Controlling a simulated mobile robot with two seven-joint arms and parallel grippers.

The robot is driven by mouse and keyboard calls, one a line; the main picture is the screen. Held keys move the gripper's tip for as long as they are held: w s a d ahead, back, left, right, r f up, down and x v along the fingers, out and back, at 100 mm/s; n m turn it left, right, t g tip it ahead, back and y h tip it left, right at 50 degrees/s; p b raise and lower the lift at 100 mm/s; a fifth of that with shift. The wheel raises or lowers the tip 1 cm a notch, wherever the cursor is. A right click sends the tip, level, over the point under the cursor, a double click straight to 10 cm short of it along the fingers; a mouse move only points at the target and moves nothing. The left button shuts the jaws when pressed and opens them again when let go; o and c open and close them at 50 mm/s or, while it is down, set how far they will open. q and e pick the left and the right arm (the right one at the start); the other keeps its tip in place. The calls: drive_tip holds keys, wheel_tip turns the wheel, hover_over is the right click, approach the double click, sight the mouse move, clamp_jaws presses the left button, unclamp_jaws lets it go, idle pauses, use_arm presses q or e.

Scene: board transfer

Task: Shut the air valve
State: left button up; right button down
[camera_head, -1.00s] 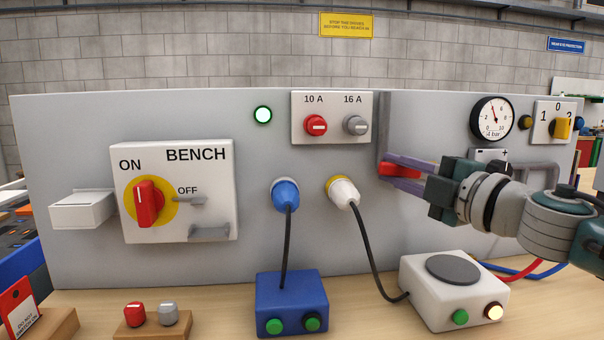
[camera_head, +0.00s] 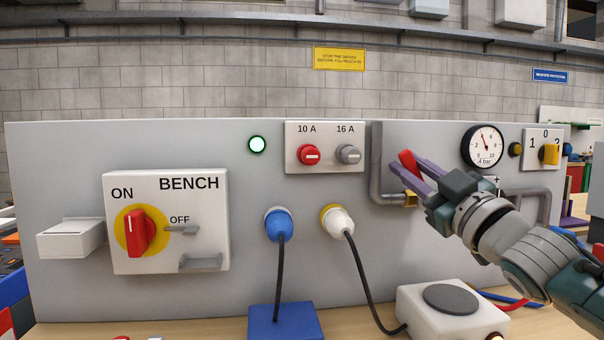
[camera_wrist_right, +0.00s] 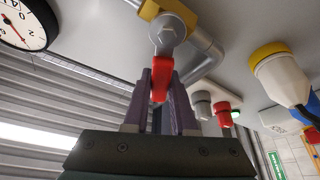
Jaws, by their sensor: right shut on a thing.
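The air valve is a yellow body (camera_head: 410,199) on a grey pipe (camera_head: 377,165), with a red lever (camera_head: 409,163). In the head view the lever is tilted, its upper end leaning left. My right gripper (camera_head: 406,166) is shut on the red lever, its purple fingers on either side. In the right wrist view the lever (camera_wrist_right: 160,82) sits between the fingers (camera_wrist_right: 161,85), below a grey hub bolt (camera_wrist_right: 168,32) and the yellow valve body (camera_wrist_right: 150,10). The gripper partly hides the valve in the head view. My left gripper is not in view.
A pressure gauge (camera_head: 483,146) and a 1-0-2 selector (camera_head: 544,150) are right of the valve. A blue plug (camera_head: 278,223) and a white plug (camera_head: 337,219) with hanging cables are to the left. A white box (camera_head: 452,307) stands on the bench below my arm.

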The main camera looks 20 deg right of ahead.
drive_tip(key=m+h, duration=0.1)
drive_tip(key=m, duration=0.1)
drive_tip(key=d+m+h, duration=0.1)
drive_tip(key=shift+s+d+r+m, duration=0.15)
drive_tip(key=shift+r+m, duration=0.2)
drive_tip(key=shift+m, duration=0.05)
drive_tip(key=shift+s+d+m+h+p, duration=0.1)
drive_tip(key=shift+d+m+h, duration=0.15)
drive_tip(key=shift+m+h, duration=0.35)
drive_tip(key=shift+s+d+m+h+p, duration=0.15)
drive_tip(key=shift+d+m+h, duration=0.15)
drive_tip(key=shift+m, duration=0.65)
drive_tip(key=shift+w+d+m+h+p, duration=0.1)
drive_tip(key=shift+d+m+h, duration=0.25)
drive_tip(key=shift+m, duration=0.4)
drive_tip(key=c, duration=0.7)
unclamp_jaws()
drive_tip(key=shift+s, duration=0.1)
drive_tip(key=v, duration=1)
drive_tip(key=shift+r, duration=0.1)
